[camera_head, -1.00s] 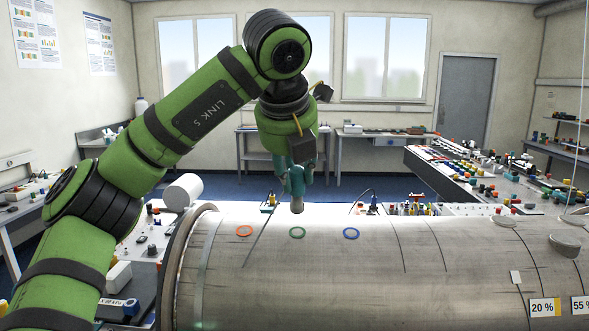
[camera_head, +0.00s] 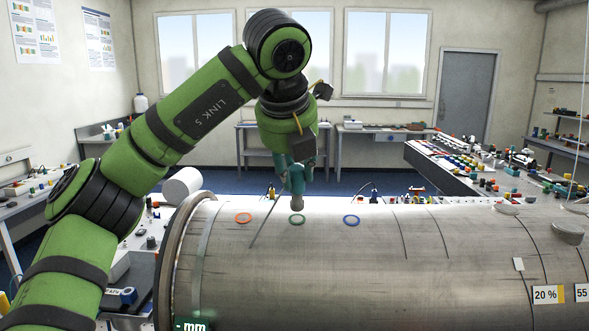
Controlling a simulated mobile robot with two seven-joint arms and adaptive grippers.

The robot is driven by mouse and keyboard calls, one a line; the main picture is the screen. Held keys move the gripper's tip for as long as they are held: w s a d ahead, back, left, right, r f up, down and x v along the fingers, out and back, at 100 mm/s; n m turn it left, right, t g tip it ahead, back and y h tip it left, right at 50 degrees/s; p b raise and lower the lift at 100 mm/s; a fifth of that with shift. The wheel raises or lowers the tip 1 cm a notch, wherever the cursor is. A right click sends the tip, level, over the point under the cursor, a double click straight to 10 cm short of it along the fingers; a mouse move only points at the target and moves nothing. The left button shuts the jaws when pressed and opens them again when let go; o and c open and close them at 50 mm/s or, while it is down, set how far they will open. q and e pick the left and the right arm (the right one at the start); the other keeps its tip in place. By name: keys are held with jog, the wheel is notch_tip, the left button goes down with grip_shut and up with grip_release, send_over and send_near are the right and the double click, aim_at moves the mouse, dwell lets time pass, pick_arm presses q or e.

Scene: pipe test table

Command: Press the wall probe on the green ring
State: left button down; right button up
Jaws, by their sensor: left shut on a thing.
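A large grey metal pipe (camera_head: 330,270) lies across the front of the view. The green ring (camera_head: 297,219) is marked on its upper side, between an orange ring (camera_head: 243,218) and a blue ring (camera_head: 351,220). My left gripper (camera_head: 297,186) is shut on the wall probe (camera_head: 297,203), a short grey tip pointing down. The probe's tip is right above the far edge of the green ring in the picture. I cannot tell whether it touches the pipe. Most of the probe is hidden in the teal fingers. My right gripper is not in view.
A raised flange (camera_head: 172,258) rings the pipe's left end. Round grey discs (camera_head: 567,233) and a 20 % label (camera_head: 545,294) are on its right part. A white cylinder (camera_head: 182,186) and benches with small parts stand behind.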

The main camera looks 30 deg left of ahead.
pick_arm(q)
jog(key=shift+w+a+f+b, duration=0.1)
jog(key=shift+w+f+b, duration=0.05)
jog(key=shift+f+b, duration=1.2)
dwell(1.1)
jog(key=shift+p, duration=0.3)
jog(key=shift+r+p, duration=0.5)
jog(key=shift+r, duration=0.2)
jog(key=r+p, duration=0.2)
jog(key=r, duration=0.1)
jog(key=s+r+p, duration=0.1)
jog(key=shift+d+r, duration=0.2)
jog(key=shift+d, duration=0.05)
jog(key=shift+w, duration=0.1)
